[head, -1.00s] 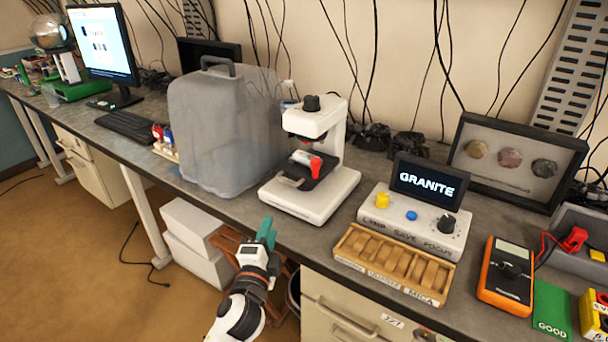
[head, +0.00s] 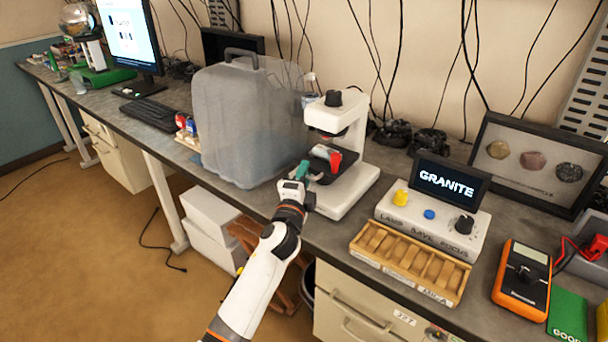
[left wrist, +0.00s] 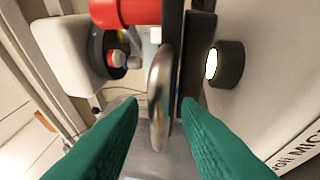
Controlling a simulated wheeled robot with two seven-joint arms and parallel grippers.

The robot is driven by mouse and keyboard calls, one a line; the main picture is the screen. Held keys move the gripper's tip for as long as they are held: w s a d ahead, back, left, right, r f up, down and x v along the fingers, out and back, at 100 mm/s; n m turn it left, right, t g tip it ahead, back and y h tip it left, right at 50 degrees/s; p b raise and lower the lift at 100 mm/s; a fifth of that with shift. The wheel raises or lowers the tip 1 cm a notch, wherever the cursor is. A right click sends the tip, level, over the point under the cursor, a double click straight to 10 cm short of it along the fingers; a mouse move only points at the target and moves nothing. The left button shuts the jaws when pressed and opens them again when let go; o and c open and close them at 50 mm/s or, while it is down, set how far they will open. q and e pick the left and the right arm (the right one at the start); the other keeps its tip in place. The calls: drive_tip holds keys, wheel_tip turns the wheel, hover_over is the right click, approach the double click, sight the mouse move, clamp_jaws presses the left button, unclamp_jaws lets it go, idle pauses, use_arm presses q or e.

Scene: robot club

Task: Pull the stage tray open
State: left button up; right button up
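The white microscope (head: 348,150) stands on the bench at the middle of the head view. Its dark stage tray (head: 320,164) sits under the lens, with a red part (head: 336,160) beside it. In the left wrist view, the dark tray (left wrist: 171,62) is seen close up, with a curved metal handle (left wrist: 158,95) at its front. My left gripper (head: 298,172) is at the front of the stage. Its green fingers (left wrist: 160,108) are open, one on each side of the handle in the picture; I see no clear contact. My right gripper is out of view.
A large translucent container (head: 245,125) stands just left of the microscope. To the right are a control box (head: 428,222) with a screen reading GRANITE and a slotted wooden tray (head: 405,262). An orange multimeter (head: 522,280) lies further right.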

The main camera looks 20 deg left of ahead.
use_arm(q)
drive_tip(key=shift+w+r, duration=0.1)
clamp_jaws()
